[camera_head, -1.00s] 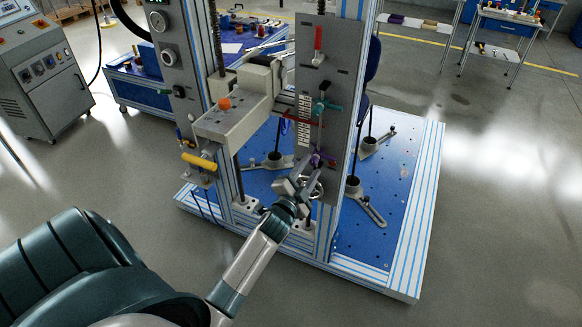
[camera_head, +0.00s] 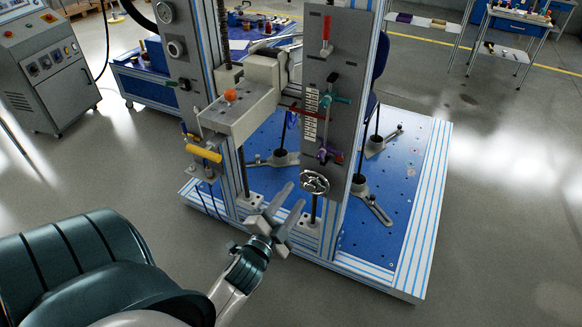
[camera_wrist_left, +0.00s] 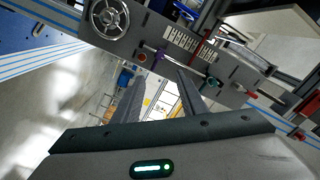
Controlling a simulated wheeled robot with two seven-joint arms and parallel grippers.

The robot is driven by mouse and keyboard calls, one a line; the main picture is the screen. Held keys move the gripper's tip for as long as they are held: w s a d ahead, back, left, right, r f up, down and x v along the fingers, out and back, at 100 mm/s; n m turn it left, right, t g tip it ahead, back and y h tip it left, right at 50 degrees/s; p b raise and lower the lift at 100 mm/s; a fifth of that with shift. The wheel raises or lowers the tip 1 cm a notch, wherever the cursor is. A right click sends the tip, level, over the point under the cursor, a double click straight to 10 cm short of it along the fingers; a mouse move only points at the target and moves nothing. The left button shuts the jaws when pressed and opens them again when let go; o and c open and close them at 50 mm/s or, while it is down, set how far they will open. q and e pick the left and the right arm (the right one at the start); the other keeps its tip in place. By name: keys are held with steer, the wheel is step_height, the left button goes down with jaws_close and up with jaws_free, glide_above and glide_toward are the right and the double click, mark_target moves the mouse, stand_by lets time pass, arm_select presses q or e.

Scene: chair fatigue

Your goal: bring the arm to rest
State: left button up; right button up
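My left gripper (camera_head: 287,207) is in front of the test rig, low and left of the handwheel (camera_head: 314,182). Its two fingers are spread apart with nothing between them. In the left wrist view the open fingers (camera_wrist_left: 160,92) point toward the rig's grey panel (camera_wrist_left: 222,68), with a gap between them. The handwheel also shows at the top left there (camera_wrist_left: 108,18). A purple handle (camera_head: 326,154) and a green handle (camera_head: 334,99) sit on the panel above the handwheel, clear of the gripper. My right gripper is not in view.
The rig stands on a blue perforated base (camera_head: 400,190) with striped metal edges. A yellow handle (camera_head: 203,153) and a block with an orange knob (camera_head: 230,95) are on its left side. A grey control cabinet (camera_head: 45,75) is at the far left. Open floor (camera_head: 510,200) lies to the right.

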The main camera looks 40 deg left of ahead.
arm_select(q)
steer(key=shift+s, duration=0.15)
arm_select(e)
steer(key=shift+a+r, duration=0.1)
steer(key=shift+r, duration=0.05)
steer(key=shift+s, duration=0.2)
